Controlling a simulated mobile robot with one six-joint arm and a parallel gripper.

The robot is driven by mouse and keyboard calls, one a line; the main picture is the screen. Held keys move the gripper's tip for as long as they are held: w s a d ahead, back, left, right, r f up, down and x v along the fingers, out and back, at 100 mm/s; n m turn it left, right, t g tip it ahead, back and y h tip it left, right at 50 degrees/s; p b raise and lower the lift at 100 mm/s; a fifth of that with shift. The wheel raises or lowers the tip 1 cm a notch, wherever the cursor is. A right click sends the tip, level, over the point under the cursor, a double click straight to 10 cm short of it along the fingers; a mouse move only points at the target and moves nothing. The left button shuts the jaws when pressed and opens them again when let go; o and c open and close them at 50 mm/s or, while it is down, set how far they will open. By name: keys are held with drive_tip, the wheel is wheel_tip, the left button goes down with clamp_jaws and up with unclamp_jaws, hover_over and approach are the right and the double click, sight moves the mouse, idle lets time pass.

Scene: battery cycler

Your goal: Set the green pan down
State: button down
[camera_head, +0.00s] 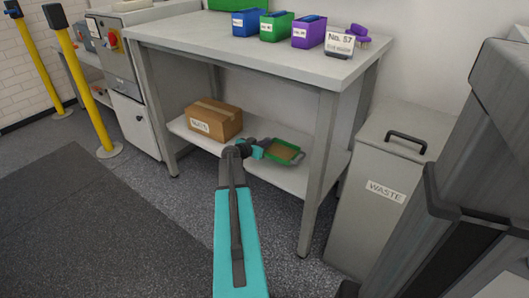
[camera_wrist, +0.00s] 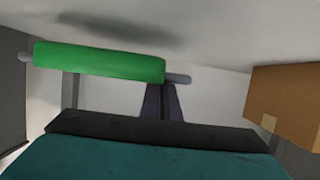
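The green pan (camera_head: 284,151) is a shallow tray with a brown inside, over the lower shelf (camera_head: 285,178) of the table. In the wrist view the green pan (camera_wrist: 98,62) shows edge-on, with grey ends sticking out at both sides. My gripper (camera_head: 262,150) reaches it from the left. In the wrist view my gripper's dark fingers (camera_wrist: 162,100) are close together at the pan's edge and look shut on it. A dark shadow lies on the pale surface, apart from the pan, so the pan seems held a little clear of the shelf. The exact grip point is partly hidden.
A cardboard box (camera_head: 213,119) stands on the shelf, left of my gripper; it also shows in the wrist view (camera_wrist: 287,103). A table leg (camera_head: 318,175) rises right of the pan. A grey waste bin (camera_head: 390,190) stands farther right. Coloured bins (camera_head: 276,27) line the tabletop.

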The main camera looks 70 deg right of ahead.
drive_tip(key=shift+f+b, duration=0.65)
drive_tip(key=shift+f, duration=1.05)
drive_tip(key=shift+f, duration=0.15)
drive_tip(key=c, duration=2)
unclamp_jaws()
drive_tip(key=shift+r, duration=0.2)
drive_tip(key=p+v, duration=0.2)
drive_tip(key=v, duration=1)
drive_tip(key=shift+a+f, duration=0.1)
